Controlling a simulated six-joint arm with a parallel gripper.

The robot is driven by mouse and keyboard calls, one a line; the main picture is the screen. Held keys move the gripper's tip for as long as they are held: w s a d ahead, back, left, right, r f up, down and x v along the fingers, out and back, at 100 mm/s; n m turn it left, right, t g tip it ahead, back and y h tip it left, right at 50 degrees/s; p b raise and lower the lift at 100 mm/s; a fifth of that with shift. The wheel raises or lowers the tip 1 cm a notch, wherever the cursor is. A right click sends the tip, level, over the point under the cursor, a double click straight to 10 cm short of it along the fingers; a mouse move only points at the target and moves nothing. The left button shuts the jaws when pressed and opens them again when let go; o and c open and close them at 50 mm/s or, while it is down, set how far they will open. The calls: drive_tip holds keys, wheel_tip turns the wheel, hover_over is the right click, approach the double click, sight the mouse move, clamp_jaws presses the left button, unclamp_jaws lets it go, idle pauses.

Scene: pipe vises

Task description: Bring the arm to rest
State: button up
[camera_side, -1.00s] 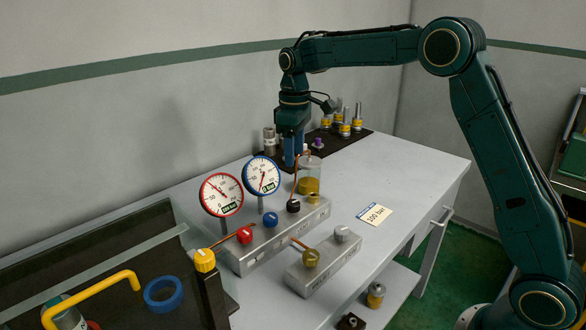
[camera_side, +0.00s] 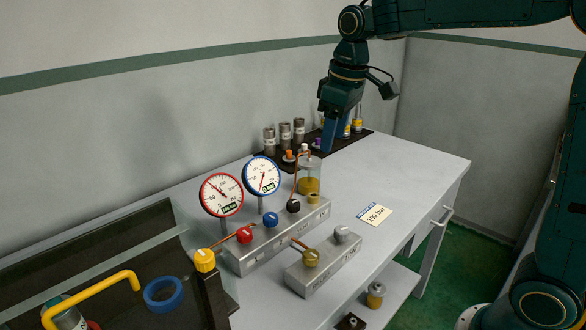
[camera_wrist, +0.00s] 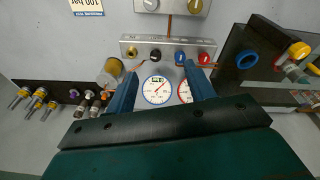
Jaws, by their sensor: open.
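My gripper (camera_side: 335,136) hangs above the back of the bench, in front of the dark rack and right of the gauges in the side view. Its blue fingers point down. In the wrist view my gripper (camera_wrist: 160,90) shows its two blue fingers spread wide apart, with nothing held between them. The blue-rimmed gauge (camera_wrist: 157,90) and the red-rimmed gauge (camera_wrist: 185,91) show beyond the gap between the fingers. Part of the rack's fittings is hidden behind the fingers in the side view.
The manifold block (camera_side: 265,243) carries several coloured knobs, and a smaller block (camera_side: 325,265) stands before it. A jar (camera_side: 309,175) stands behind the manifold. A dark rack (camera_side: 350,139) holds several fittings. A "100 bar" card (camera_side: 374,214) lies flat on the bench, whose right part (camera_side: 425,170) is clear.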

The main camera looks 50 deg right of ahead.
drive_tip(key=s+f+m+t, duration=0.1)
drive_tip(key=s, duration=1)
drive_tip(key=s+a+f+m+t, duration=0.1)
drive_tip(key=s+f+m+t, duration=0.1)
drive_tip(key=s, duration=0.9)
drive_tip(key=shift+s+a+f+t, duration=0.15)
drive_tip(key=shift+s+f+t, duration=0.15)
drive_tip(key=shift+s, duration=0.1)
idle(5.4)
